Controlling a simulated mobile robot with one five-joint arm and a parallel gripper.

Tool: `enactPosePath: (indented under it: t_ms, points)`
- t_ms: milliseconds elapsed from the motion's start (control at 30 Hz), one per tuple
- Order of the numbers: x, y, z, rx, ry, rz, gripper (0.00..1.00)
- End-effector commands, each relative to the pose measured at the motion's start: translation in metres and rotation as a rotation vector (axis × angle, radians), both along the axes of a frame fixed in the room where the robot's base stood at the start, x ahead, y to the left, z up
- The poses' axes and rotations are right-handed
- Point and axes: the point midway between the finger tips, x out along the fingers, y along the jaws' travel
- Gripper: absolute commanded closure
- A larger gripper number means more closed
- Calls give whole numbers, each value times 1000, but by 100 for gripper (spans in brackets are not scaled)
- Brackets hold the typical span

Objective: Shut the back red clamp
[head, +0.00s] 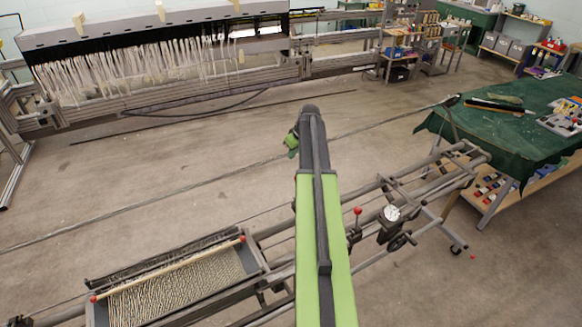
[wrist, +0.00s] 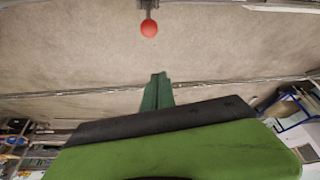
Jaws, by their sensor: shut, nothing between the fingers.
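Several red balls show in the head view. One red knob (head: 357,210) stands upright on a short stem on the frame's rail, right of my arm. Two red balls sit at the ends of a pale rod over the thread tray, one at the right end (head: 242,238) and one at the left end (head: 94,299). I cannot tell which is the back clamp. A red ball (wrist: 149,28) on a dark mount shows at the top of the wrist view, apart from my gripper (wrist: 157,92). My green gripper (head: 291,142) is shut and empty, partly hidden behind my arm.
The thread tray (head: 255,262) lies at the lower left on a grey metal frame. A dial (head: 391,213) and handwheel sit on the rail at right. A green-covered table (head: 470,115) stands at right. A loom with hanging white threads (head: 150,68) stands behind. Bare floor lies between.

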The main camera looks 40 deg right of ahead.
Motion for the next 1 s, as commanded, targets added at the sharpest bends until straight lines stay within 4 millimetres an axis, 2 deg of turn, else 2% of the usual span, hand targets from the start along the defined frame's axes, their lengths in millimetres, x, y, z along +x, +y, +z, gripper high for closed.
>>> enactPosePath:
  t_ms: [367,567,900,1000]
  points:
    - [-7,-11,-7,0,0,-16,100]
    - [1,-15,-35,0,0,-19,100]
    - [28,-20,-104,0,1,-20,100]
    - [5,-15,-95,0,1,-23,100]
